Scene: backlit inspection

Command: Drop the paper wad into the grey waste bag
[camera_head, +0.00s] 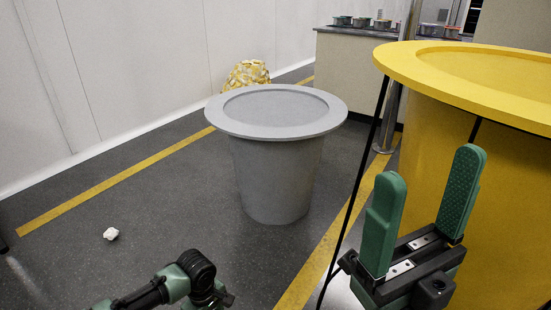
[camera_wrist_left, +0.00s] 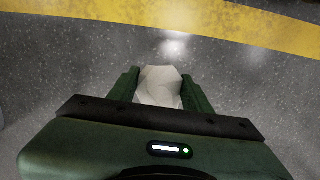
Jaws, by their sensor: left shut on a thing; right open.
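A grey waste bag (camera_head: 274,185), shaped like a tapered bin with a wide round rim, stands upright on the floor in the middle of the head view. My left gripper (camera_wrist_left: 160,76) is shut on a white paper wad (camera_wrist_left: 160,88), seen between its green fingers in the left wrist view. That gripper does not show in the head view, where only part of my left arm is at the bottom. Another small white wad (camera_head: 111,233) lies on the floor at the left, apart from any gripper. My right gripper (camera_head: 431,167) is open and empty before the yellow bin.
A large yellow bin (camera_head: 490,200) fills the right side. A yellow-and-white patterned bag (camera_head: 247,73) stands behind the grey one. A counter (camera_head: 345,80) with small pots is at the back. Yellow stripes (camera_head: 130,175) mark the dark floor. The floor left of the grey bag is mostly clear.

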